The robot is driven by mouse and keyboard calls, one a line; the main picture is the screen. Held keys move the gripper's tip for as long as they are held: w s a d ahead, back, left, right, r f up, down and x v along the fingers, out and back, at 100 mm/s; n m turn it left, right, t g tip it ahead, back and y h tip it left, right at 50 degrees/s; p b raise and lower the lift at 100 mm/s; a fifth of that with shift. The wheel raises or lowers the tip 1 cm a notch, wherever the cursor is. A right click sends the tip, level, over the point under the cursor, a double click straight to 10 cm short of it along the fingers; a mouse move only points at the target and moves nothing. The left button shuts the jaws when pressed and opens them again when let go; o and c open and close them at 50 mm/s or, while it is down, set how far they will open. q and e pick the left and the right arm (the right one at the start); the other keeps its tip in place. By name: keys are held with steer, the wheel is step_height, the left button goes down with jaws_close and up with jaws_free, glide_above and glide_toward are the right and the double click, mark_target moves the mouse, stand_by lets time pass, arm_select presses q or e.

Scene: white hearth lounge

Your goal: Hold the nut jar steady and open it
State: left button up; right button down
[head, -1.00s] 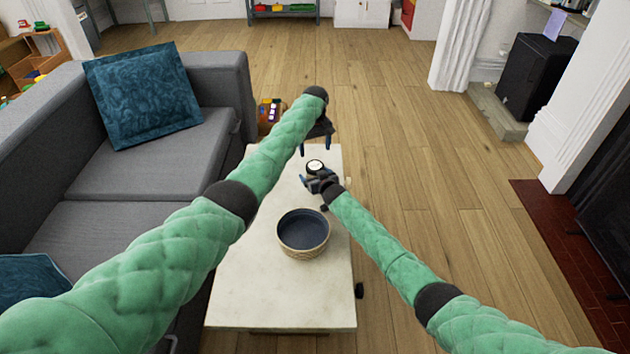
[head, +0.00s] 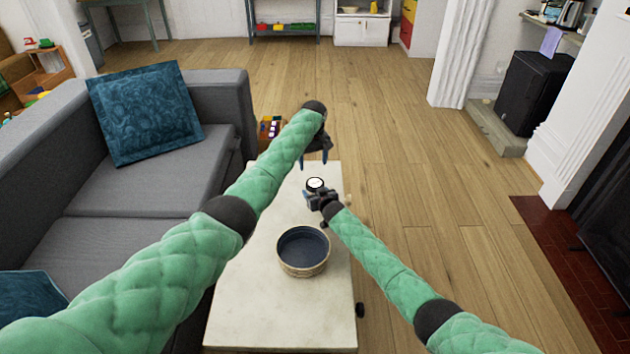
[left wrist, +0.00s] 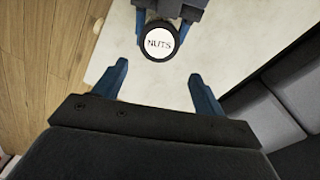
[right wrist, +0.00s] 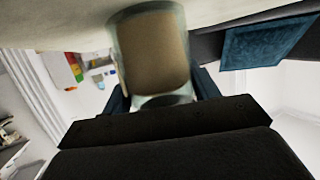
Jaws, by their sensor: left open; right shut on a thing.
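The nut jar (head: 315,184) stands upright near the far end of the pale coffee table (head: 255,300). Its round white lid (left wrist: 159,42) reads "NUTS" in the left wrist view. My right gripper (head: 311,195) is shut on the jar from the near side; the right wrist view shows the clear jar with brown contents (right wrist: 153,52) between its fingers. My left gripper (head: 314,160) is open and empty, with its fingers pointing down, above and beyond the jar. In the left wrist view the lid lies just past the gap between its fingertips (left wrist: 157,72), not between them.
A woven bowl with a dark inside (head: 303,251) stands on the table, nearer than the jar. A grey sofa (head: 140,185) with blue cushions (head: 145,112) runs along the left. Wooden floor is clear to the right of the table.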

mark_target(315, 183)
arm_select(q)
steer(key=m, duration=0.8)
steer(key=a+m, duration=0.1)
steer(key=m, duration=0.3)
steer(key=shift+s+f+y, duration=0.1)
steer(key=shift+f+y, duration=0.2)
steer(key=m, duration=0.4)
steer(key=shift+s+d+f, duration=0.2)
steer(key=shift+d, duration=0.2)
steer(key=m, duration=0.4)
steer(key=shift+d, duration=0.25)
steer(key=m, duration=0.3)
steer(key=shift+s+d+h, duration=0.1)
steer(key=shift+d+h, duration=0.05)
steer(key=shift+h, duration=0.25)
steer(key=m, duration=0.4)
steer(key=shift+f, duration=4)
